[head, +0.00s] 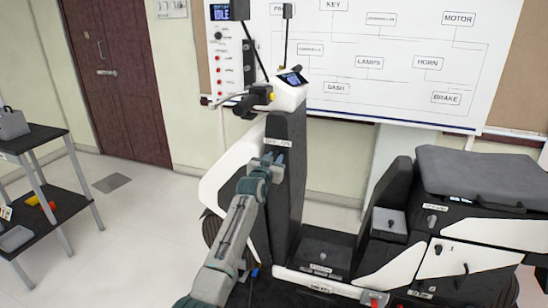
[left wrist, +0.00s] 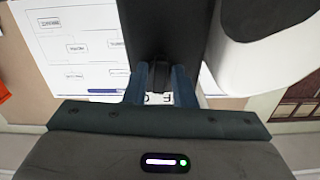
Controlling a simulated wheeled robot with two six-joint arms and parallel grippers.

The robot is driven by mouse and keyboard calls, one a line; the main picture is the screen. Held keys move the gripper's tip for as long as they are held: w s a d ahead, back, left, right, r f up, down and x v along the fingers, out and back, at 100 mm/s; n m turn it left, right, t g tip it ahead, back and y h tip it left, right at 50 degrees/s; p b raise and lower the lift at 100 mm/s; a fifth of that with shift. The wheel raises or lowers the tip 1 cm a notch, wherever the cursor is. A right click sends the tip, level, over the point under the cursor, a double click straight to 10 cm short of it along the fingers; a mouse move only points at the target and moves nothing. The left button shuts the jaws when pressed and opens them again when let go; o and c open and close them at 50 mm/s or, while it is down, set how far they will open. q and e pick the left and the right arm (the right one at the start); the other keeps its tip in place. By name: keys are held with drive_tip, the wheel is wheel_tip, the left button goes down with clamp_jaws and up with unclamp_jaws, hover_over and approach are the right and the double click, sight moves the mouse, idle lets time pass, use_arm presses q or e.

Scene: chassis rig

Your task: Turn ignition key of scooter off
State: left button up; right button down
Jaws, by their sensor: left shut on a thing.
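The scooter stands in the middle of the head view, with a white and black front column (head: 291,195) and a dash (head: 291,79) with a small lit screen. My left gripper (head: 276,158) reaches the upper face of the column, just below a small white label with OFF and ON marks (head: 278,142). In the left wrist view the blue fingers of my left gripper (left wrist: 160,85) are shut on the dark ignition key (left wrist: 158,76). Part of the label (left wrist: 158,99) shows between the fingertips. The fingers hide the key in the head view, and its turn angle is unclear. My right gripper is not in view.
A wall panel (head: 400,68) behind the scooter carries a wiring diagram, and its screen (head: 221,13) reads IDLE. A dark shelf cart (head: 50,205) stands at the left, with free floor between.

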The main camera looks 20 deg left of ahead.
use_arm(q)
drive_tip(key=shift+n, duration=0.6)
drive_tip(key=o, duration=0.7)
drive_tip(key=shift+o, duration=0.2)
drive_tip(key=s+b, duration=0.1)
drive_tip(key=s, duration=0.9)
drive_tip(key=shift+s+a, duration=0.2)
drive_tip(key=shift+s, duration=0.2)
